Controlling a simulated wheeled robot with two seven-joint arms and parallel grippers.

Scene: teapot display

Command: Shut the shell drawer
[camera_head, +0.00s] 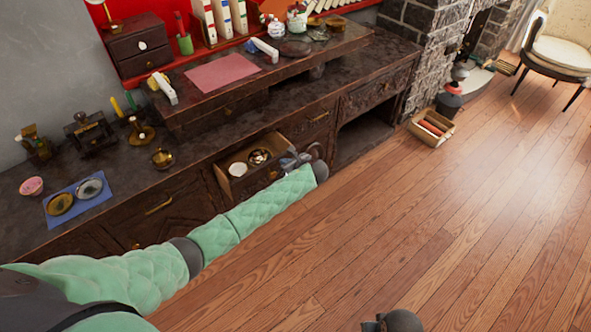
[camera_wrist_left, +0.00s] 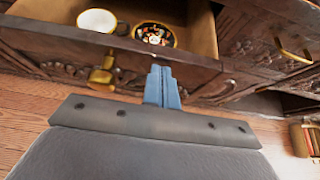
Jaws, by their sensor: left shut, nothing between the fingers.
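The shell drawer (camera_head: 238,159) is pulled out of the long dark cabinet, and its light wood inside shows in the head view. It holds a white cup (camera_head: 238,169) and a dark patterned dish (camera_head: 259,157). In the left wrist view the carved drawer front (camera_wrist_left: 50,52) and its brass handle (camera_wrist_left: 101,74) are close ahead. My left gripper (camera_wrist_left: 162,72) is shut and empty, with its fingertips at the drawer front, right of the handle. I cannot tell whether they touch it. In the head view the left gripper (camera_head: 287,161) is at the drawer's right side, and my arm hides part of the front.
The cabinet top (camera_head: 200,140) carries a pink mat, a blue cloth with dishes and small brass items. A wooden crate (camera_head: 431,128) stands on the floor near the stone fireplace. The wooden floor (camera_head: 400,220) in front of the cabinet is mostly clear.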

